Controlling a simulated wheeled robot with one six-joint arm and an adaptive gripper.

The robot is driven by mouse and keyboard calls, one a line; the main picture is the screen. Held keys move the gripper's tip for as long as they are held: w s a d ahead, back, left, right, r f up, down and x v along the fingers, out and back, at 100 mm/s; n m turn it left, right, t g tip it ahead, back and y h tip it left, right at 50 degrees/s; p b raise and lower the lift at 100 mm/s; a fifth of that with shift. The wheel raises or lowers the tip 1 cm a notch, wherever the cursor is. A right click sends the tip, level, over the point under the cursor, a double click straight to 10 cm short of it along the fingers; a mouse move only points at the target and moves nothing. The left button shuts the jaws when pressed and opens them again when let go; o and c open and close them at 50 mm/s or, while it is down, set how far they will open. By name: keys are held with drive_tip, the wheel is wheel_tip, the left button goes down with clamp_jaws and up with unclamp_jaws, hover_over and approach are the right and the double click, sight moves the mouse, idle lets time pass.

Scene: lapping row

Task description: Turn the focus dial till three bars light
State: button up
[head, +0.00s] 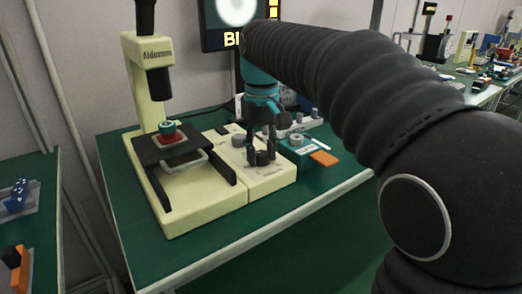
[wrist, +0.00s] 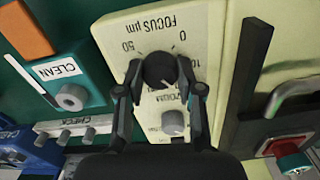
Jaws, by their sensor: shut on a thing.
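The focus dial (wrist: 160,71) is a dark round knob on a cream panel marked "FOCUS µm", with 0 and 50 readable around it. My gripper (wrist: 160,62) has one finger on each side of the dial and is shut on it. In the head view my gripper (head: 262,152) points down at the cream microscope base (head: 205,200), and its fingers partly hide the dial. The screen (head: 222,36) shows a bright disc, text starting "BL" and yellow bars at its right edge. My arm and the picture edge cut it off, so I cannot tell how many bars are lit.
The zoom knob (wrist: 173,122) sits close beside the focus dial. The dark stage (head: 166,146) carries a red and teal piece (head: 169,131). A teal "CLEAN" box (head: 298,150) and an orange block (head: 324,158) lie to the right. The green bench front (head: 230,222) is clear.

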sight(261, 153)
drive_tip(key=shift+m, duration=0.7)
drive_tip(key=o, duration=1.2)
drive_tip(key=shift+c, duration=0.2)
drive_tip(key=shift+r, duration=0.1)
wheel_tip(261, 153, up, 12)
